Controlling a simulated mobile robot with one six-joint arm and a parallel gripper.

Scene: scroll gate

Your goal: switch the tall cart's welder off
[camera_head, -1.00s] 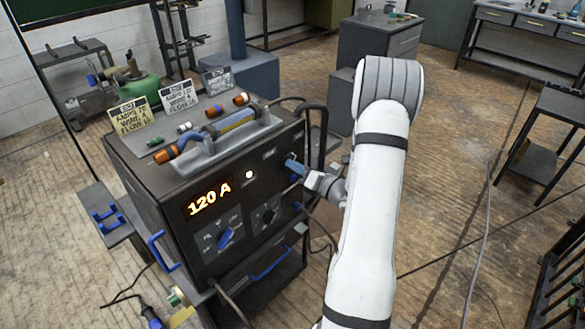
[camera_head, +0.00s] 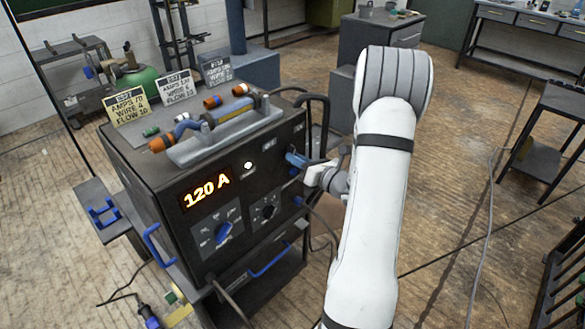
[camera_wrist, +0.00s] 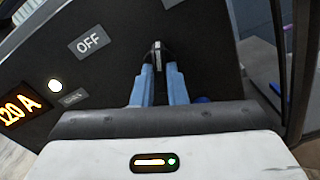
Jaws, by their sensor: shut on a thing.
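The welder (camera_head: 160,222) is a dark box on a cart, with a lit "120 A" display (camera_head: 205,191) and a lit white lamp (camera_head: 248,166) on its front. The display (camera_wrist: 20,107) and lamp (camera_wrist: 55,86) also glow in the wrist view. My gripper (camera_head: 296,159) is at the upper right of the front panel. In the wrist view, its blue fingers (camera_wrist: 157,68) are closed on a small metal switch lever (camera_wrist: 157,52). An "OFF" plate (camera_wrist: 90,42) is left of the lever. Another plate (camera_wrist: 172,3) is cut off at the top edge.
Blue knobs (camera_head: 223,232) and a blue handle (camera_head: 270,260) are lower on the front. A torch (camera_head: 225,122) and setting cards (camera_head: 126,106) are on top. A dark bent bar (camera_head: 325,125) stands close to my gripper. Wooden floor (camera_head: 450,240) is open at right.

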